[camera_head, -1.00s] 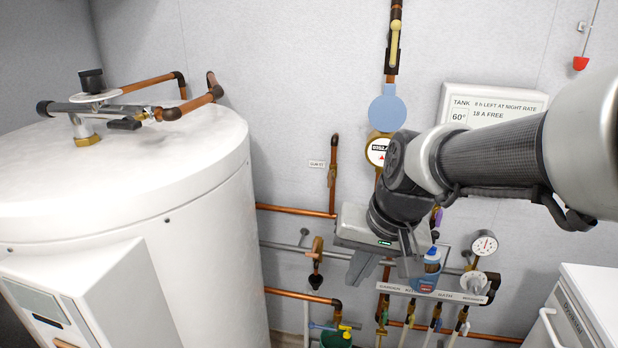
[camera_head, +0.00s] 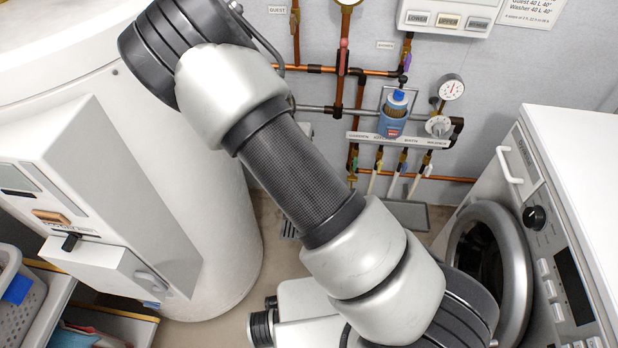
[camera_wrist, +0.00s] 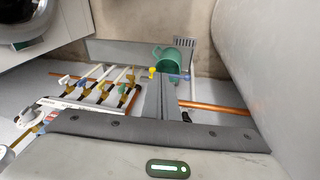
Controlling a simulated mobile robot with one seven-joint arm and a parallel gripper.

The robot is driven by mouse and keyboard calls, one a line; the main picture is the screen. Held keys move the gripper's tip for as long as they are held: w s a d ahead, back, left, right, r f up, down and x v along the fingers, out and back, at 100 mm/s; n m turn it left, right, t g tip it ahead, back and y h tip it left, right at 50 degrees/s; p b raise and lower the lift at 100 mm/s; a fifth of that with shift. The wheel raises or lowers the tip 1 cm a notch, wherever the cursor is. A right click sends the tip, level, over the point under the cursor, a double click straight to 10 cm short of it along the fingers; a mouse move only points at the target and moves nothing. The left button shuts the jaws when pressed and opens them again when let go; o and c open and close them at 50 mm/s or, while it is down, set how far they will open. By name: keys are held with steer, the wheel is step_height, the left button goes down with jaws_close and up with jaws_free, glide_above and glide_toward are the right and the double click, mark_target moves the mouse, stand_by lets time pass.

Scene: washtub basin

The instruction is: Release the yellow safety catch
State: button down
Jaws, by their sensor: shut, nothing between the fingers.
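A small yellow piece (camera_wrist: 152,72) shows in the wrist view, beside a blue bar and in front of a green can. It may be the safety catch, but it is too small to tell its shape or setting. My gripper (camera_wrist: 161,82) points towards the can, its grey fingers shut and empty. In the picture its tips are just right of the yellow piece; I cannot tell the gap in depth. In the head view my arm crosses the middle and hides my gripper and the yellow piece.
A copper pipe (camera_wrist: 215,107) runs behind my fingers. A valve manifold (camera_head: 400,139) with several hoses is on the wall, with a blue bottle (camera_head: 394,116) by it. A white tank (camera_head: 215,200) stands left, a washing machine (camera_head: 570,190) right. Floor (camera_head: 230,300) shows between.

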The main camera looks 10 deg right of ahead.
steer(key=w+f+n+t+h, duration=0.1)
steer(key=w+f+t+h, duration=0.1)
steer(key=f, duration=0.9)
steer(key=shift+w+f+n+t+h, duration=0.35)
steer(key=shift+w+h, duration=0.35)
steer(key=shift+w, duration=0.45)
steer(key=shift+d+f, duration=0.1)
steer(key=b+x, duration=0.2)
steer(key=x, duration=0.8)
steer(key=shift+b, duration=0.3)
steer(key=shift+s, duration=0.2)
steer(key=shift+s+d, duration=0.15)
steer(key=shift+d, duration=0.55)
steer(key=shift+s+d, duration=0.2)
steer(key=shift+d, duration=0.5)
